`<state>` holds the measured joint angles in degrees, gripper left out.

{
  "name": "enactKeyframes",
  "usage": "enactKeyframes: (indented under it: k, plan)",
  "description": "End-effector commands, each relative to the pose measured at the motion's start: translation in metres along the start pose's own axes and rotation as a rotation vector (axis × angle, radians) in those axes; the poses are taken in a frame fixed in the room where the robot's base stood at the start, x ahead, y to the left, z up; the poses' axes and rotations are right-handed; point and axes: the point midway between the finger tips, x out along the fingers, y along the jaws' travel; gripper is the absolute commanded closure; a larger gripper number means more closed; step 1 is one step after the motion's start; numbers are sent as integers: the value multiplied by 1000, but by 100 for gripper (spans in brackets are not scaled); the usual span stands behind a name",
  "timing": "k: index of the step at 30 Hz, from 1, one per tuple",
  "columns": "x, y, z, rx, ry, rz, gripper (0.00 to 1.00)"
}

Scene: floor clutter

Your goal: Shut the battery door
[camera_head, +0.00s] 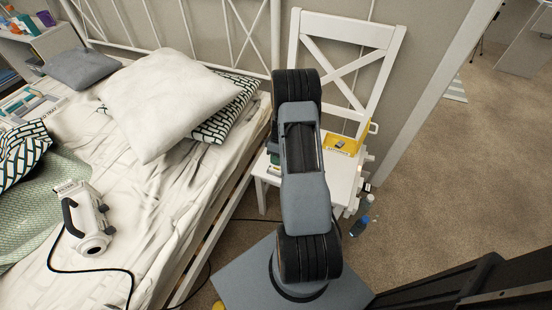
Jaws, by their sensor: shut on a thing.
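I cannot pick out a battery door in the head view. A yellow tray (341,144) with a dark label and a small grey item in it sits on the seat of a white chair (343,178). My own grey and black arm stands in front of the chair and covers much of the seat. Small white parts (361,184) show at the right edge of the seat, too small to identify. A green item (273,157) shows partly at the arm's left.
A bed with a white pillow (160,103) fills the left. A white device (87,221) with a black handle and cable lies on it. Bottles (361,226) stand on the floor right of the chair. The carpet (435,170) farther right is clear.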

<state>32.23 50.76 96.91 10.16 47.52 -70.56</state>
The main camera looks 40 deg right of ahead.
Motion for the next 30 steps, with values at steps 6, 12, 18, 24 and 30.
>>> enactKeyframes:
  k: [6,12,18,24,30]
  plan:
    - [2,-1,0,0,-1,27,100]
    - [13,-6,0,-3,-3,182,100]
    - [18,-8,0,-1,-2,287,100]
    - [17,-7,0,1,-2,283,83]
    - [17,-7,0,1,-2,282,64]
